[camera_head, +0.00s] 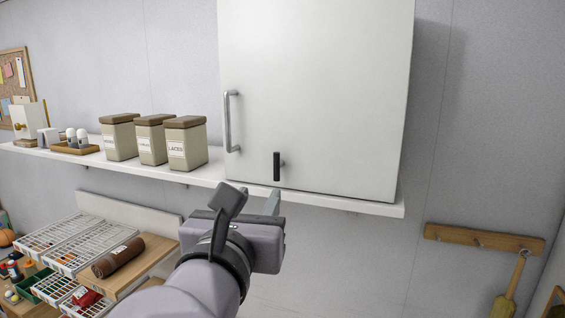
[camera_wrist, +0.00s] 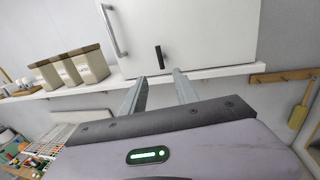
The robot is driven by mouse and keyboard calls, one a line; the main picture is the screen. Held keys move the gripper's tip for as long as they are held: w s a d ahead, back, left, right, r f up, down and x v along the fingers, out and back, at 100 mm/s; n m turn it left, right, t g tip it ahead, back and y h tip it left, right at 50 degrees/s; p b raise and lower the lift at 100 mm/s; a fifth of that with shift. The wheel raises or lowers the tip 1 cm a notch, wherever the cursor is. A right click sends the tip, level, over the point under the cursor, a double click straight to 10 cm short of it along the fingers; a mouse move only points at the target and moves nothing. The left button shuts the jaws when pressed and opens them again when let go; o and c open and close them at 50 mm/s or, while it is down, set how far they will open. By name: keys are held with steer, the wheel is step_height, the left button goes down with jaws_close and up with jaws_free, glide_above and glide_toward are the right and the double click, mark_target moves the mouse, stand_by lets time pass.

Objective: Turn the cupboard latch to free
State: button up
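The white cupboard (camera_head: 340,90) stands on the wall shelf, and its door is closed. Its latch (camera_head: 277,166) is a small black bar near the bottom of the door, standing upright; it also shows in the wrist view (camera_wrist: 159,57). A grey bar handle (camera_head: 229,121) is on the door's left side. My gripper (camera_wrist: 160,82) is open and empty, its two fingers apart and pointing toward the door's lower edge. It is below and short of the latch, not touching it. In the head view my wrist partly hides the fingers.
The white shelf (camera_head: 340,203) runs beneath the cupboard. Several lidded canisters (camera_head: 186,145) stand left of it. Wire racks (camera_head: 75,245) and a brown roll (camera_head: 118,257) are lower left. A peg rail (camera_head: 483,239) with a hanging brush is right. Space before the door is clear.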

mark_target(277, 169)
steer(key=w, duration=0.5)
steer(key=w+d+p, duration=0.1)
steer(key=w, duration=0.3)
steer(key=w+d, duration=0.1)
steer(key=w, duration=0.4)
steer(key=shift+w+d+f+p, duration=0.15)
steer(key=shift+w+d+p, duration=0.05)
steer(key=shift+w+p, duration=0.1)
steer(key=shift+s, duration=0.15)
steer(key=shift+c, duration=0.7)
jaws_close()
